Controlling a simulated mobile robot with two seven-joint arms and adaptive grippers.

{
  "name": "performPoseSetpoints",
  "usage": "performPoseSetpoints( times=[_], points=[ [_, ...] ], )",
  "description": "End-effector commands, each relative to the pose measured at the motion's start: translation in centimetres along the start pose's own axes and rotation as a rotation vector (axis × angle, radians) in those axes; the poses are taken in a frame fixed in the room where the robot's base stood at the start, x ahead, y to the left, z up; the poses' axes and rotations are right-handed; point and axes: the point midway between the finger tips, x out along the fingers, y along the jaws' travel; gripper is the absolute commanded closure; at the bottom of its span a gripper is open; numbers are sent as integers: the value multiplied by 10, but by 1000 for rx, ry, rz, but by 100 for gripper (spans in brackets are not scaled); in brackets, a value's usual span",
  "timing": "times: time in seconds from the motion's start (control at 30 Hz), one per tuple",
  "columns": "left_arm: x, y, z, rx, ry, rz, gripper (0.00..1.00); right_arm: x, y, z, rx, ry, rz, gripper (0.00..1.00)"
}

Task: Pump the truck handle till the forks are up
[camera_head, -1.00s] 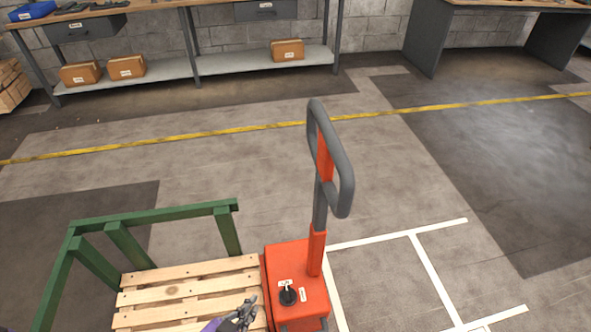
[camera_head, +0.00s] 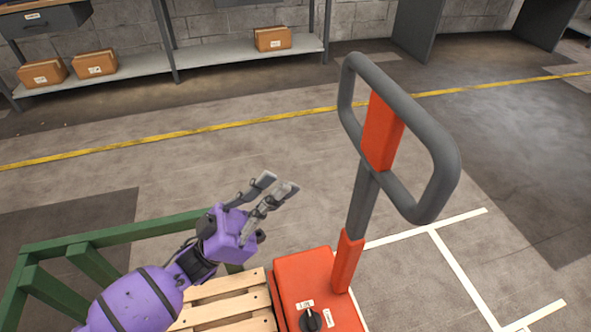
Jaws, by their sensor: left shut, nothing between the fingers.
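The truck handle (camera_head: 434,139) is a grey loop with an orange centre panel on a grey and orange shaft (camera_head: 361,211). It leans toward the camera and to the right. The shaft rises from the orange truck body (camera_head: 300,277), which has a black knob (camera_head: 310,319) on top. The forks are not visible. My left gripper (camera_head: 277,184) is shut and empty, raised left of the handle and apart from it. My right gripper is not in view.
A wooden pallet (camera_head: 222,290) lies left of the truck body, with a green rail frame (camera_head: 120,235) behind it. A bench shelf (camera_head: 205,62) with cardboard boxes stands at the back. White floor lines (camera_head: 455,262) mark the floor on the right, which is clear.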

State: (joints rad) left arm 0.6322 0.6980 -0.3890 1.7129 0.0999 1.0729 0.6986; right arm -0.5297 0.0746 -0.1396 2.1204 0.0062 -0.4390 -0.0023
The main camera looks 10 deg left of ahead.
Motion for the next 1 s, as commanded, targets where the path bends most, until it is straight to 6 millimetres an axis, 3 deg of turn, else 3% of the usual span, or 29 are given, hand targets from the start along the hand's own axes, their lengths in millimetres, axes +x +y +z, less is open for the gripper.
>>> performPoseSetpoints(
  times=[0.13, 0.43, 0.7, 1.0],
  points=[
    [30, 0, -2, 3, 4, 3, 100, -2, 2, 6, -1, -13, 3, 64],
    [93, 0, -1, 4, 3, 1, 100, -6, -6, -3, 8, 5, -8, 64],
    [113, -1, 26, 3, -1, -3, 100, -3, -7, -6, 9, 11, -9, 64],
    [116, -1, 29, 4, -2, -3, 100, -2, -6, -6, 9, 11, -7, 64]
  ],
)
